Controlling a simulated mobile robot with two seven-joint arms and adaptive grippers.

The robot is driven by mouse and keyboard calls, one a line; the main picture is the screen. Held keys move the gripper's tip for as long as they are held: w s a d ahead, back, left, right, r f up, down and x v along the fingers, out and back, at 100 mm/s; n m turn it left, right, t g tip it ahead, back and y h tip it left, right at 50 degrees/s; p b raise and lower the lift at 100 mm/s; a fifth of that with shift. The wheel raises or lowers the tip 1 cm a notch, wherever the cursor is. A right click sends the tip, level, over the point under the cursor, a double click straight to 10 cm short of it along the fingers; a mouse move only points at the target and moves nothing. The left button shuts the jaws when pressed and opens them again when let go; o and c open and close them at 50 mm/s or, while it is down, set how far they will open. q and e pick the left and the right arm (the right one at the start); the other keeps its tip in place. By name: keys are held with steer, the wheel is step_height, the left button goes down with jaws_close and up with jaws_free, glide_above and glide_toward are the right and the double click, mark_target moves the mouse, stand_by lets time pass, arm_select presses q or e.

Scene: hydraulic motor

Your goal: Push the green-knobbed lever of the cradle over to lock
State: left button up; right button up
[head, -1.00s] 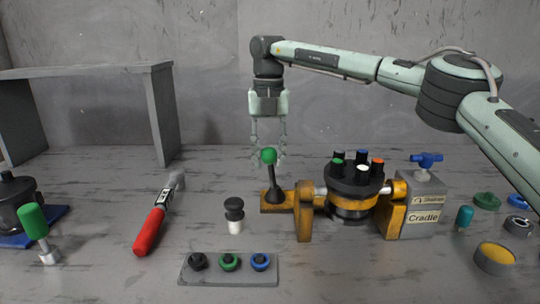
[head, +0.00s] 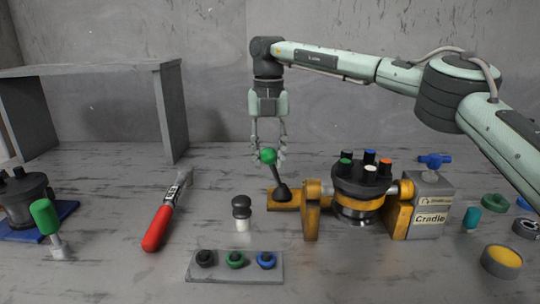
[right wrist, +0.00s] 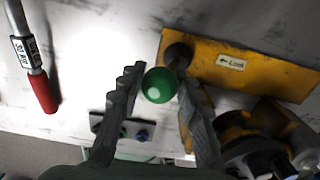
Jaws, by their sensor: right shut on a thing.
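The cradle (head: 419,211) is a yellow and grey fixture. Its lever (head: 279,184) stands at the left end and leans left, with a round green knob (head: 268,156) on top. My right gripper (head: 268,150) comes down from above and is shut on the green knob. In the right wrist view the green knob (right wrist: 160,85) lies between the fingers, and a yellow plate with a "Lock" label (right wrist: 231,62) shows beyond. My left gripper is not in view.
The black motor (head: 362,178) with coloured caps sits in the cradle. A blue-handled valve (head: 434,160) tops the grey block. Loose rings lie at right.

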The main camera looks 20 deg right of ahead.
steer(key=shift+w+a+f, duration=0.15)
steer(key=shift+a+f, duration=0.2)
steer(key=shift+a, duration=0.3)
steer(key=shift+a+f, duration=0.1)
steer(key=shift+o, duration=0.6)
steer(key=shift+a+f, duration=0.3)
steer(key=shift+a, duration=0.35)
steer(key=o, duration=0.6)
steer(key=shift+w+f, duration=0.1)
steer(key=shift+w, duration=0.05)
steer(key=shift+o, duration=0.2)
step_height(320, 180, up, 6)
steer(key=shift+d+r, duration=0.2)
stand_by(0.3)
